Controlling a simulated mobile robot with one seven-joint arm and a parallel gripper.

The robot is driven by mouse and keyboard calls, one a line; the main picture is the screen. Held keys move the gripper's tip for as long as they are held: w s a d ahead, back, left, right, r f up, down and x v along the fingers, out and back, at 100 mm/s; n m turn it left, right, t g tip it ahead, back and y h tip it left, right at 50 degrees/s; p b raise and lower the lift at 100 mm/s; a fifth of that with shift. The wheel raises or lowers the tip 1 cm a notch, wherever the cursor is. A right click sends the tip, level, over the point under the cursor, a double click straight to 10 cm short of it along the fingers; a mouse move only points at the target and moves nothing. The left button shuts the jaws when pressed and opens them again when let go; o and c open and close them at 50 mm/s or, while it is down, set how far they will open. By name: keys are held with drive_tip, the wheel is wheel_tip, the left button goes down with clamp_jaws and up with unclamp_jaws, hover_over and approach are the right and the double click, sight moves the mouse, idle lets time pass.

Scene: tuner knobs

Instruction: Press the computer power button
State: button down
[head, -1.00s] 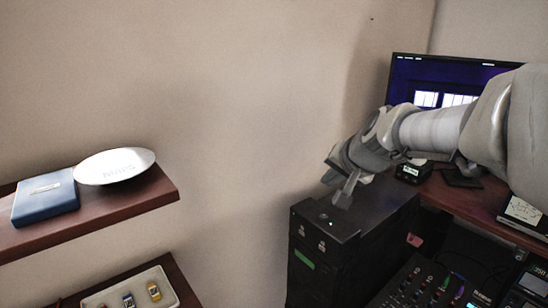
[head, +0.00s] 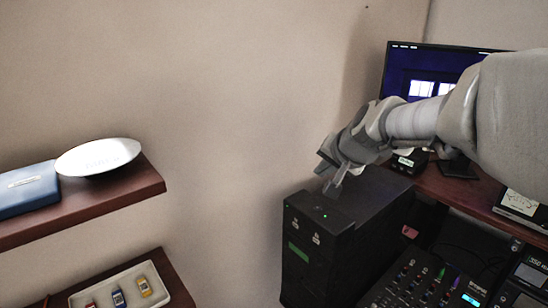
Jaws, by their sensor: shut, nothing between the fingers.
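The computer is a black tower (head: 372,203) standing at lower right, with a green label on its front. Small green light points show near its top front edge; the power button (head: 324,215) appears to be the small spot on the top near that edge. My gripper (head: 332,191) is shut and empty, pointing down over the front part of the tower's top. Its fingertips are just behind the small light in the picture. I cannot tell whether they touch the top.
A monitor (head: 428,75) stands behind my arm on a reddish wooden desk (head: 470,192). A mixer with knobs (head: 420,283) is at lower right, close to the tower. Left shelves hold a blue box (head: 27,190), a white oval dish (head: 98,157) and a tray of toy cars (head: 88,301).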

sight(319, 213)
wheel_tip(319, 213, down, 7)
drive_tip(key=b, duration=0.5)
drive_tip(key=shift+f+b, duration=0.1)
drive_tip(key=shift+b, duration=0.25)
idle(1.5)
drive_tip(key=shift+f+b, duration=0.35)
drive_tip(key=shift+b, duration=0.05)
drive_tip(key=shift+f+b, duration=0.3)
drive_tip(key=shift+b, duration=0.05)
idle(0.5)
drive_tip(key=shift+r, duration=0.15)
drive_tip(key=shift+r+p, duration=0.6)
wheel_tip(319, 213, up, 5)
drive_tip(key=p, duration=0.4)
